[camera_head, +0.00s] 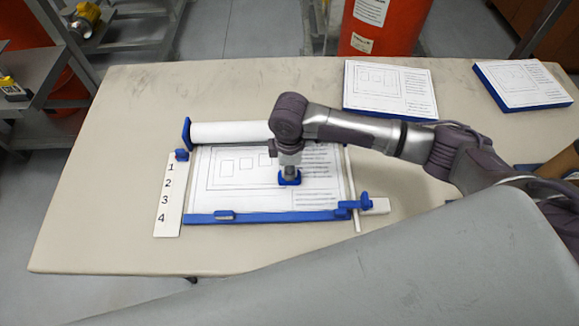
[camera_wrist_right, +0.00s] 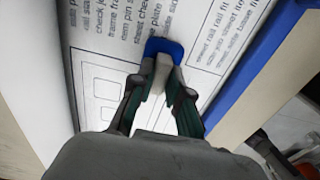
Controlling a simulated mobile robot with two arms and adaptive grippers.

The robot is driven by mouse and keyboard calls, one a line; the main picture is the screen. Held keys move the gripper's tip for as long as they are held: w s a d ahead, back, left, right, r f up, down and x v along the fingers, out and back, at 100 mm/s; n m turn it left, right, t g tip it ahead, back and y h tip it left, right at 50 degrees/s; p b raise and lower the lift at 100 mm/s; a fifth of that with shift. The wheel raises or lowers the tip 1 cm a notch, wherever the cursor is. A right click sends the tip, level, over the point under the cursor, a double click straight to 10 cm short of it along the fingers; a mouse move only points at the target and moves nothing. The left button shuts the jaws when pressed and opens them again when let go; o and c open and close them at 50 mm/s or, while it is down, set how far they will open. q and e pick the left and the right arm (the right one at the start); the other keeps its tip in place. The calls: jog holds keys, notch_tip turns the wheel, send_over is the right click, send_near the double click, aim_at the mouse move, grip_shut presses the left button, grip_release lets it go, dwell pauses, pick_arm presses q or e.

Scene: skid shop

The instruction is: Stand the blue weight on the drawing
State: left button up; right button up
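The drawing (camera_head: 235,182) is a white sheet with boxes and text, lying flat in a blue-edged frame on the table; it fills much of the right wrist view (camera_wrist_right: 92,45). The blue weight has a blue base (camera_head: 290,180) and a pale upright handle, and is over the drawing's right-hand part. In the right wrist view its base (camera_wrist_right: 164,46) is beyond my fingertips. My right gripper (camera_head: 290,168) points down, its fingers (camera_wrist_right: 163,88) closed on the handle. I cannot tell whether the base touches the paper. My left gripper is not in view.
A white roll (camera_head: 230,132) lies behind the drawing, a blue rail (camera_head: 270,216) in front. A strip numbered 1 to 4 (camera_head: 166,200) is at left. Blue-edged boards with sheets (camera_head: 390,88) (camera_head: 520,82) lie at the back right. The table's front left (camera_head: 110,240) is clear.

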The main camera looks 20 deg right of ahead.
jog(key=o, duration=0.4)
notch_tip(320, 180, up, 12)
jog(key=shift+r, duration=0.15)
dwell(0.3)
dwell(0.5)
